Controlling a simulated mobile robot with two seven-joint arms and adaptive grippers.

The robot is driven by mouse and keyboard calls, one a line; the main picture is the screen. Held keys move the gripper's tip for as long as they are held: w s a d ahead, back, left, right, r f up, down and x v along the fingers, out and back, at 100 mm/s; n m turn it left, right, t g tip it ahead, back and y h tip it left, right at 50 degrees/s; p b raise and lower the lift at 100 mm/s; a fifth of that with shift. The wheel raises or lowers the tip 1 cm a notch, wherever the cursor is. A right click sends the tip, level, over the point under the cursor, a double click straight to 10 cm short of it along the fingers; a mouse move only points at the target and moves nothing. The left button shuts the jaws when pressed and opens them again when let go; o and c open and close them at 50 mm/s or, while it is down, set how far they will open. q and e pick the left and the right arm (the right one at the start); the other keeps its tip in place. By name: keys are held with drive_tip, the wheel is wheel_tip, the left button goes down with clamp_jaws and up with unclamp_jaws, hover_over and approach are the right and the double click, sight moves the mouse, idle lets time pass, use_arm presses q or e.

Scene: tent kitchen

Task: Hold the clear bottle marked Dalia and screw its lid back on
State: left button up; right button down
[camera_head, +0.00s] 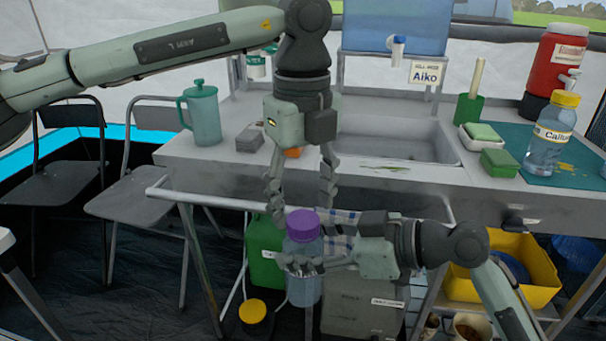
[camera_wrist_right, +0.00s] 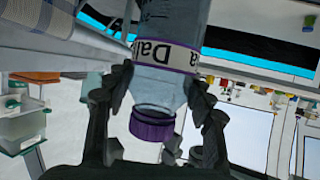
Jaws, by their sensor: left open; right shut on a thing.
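The clear bottle marked Dalia (camera_head: 303,287) is upright in front of the counter, and its label also shows upside down in the right wrist view (camera_wrist_right: 165,52). My right gripper (camera_head: 300,264) is shut on it, with fingers around the upper body below the neck. The purple lid (camera_head: 302,224) sits on the bottle's mouth; it also shows in the right wrist view (camera_wrist_right: 152,125). I cannot tell whether it is screwed tight. My left gripper (camera_head: 301,205) points down just above the lid, open, with its fingers apart and nothing between them.
The counter with the sink (camera_head: 385,140) is behind. A green-grey jug (camera_head: 203,114), a bottle with a yellow lid (camera_head: 548,140), a green box (camera_head: 499,163) and a red dispenser (camera_head: 562,65) stand on it. A yellow crate (camera_head: 530,285) is low on the right. Folding chairs (camera_head: 140,190) are at left.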

use_arm(q)
drive_tip(key=shift+f, duration=1.15)
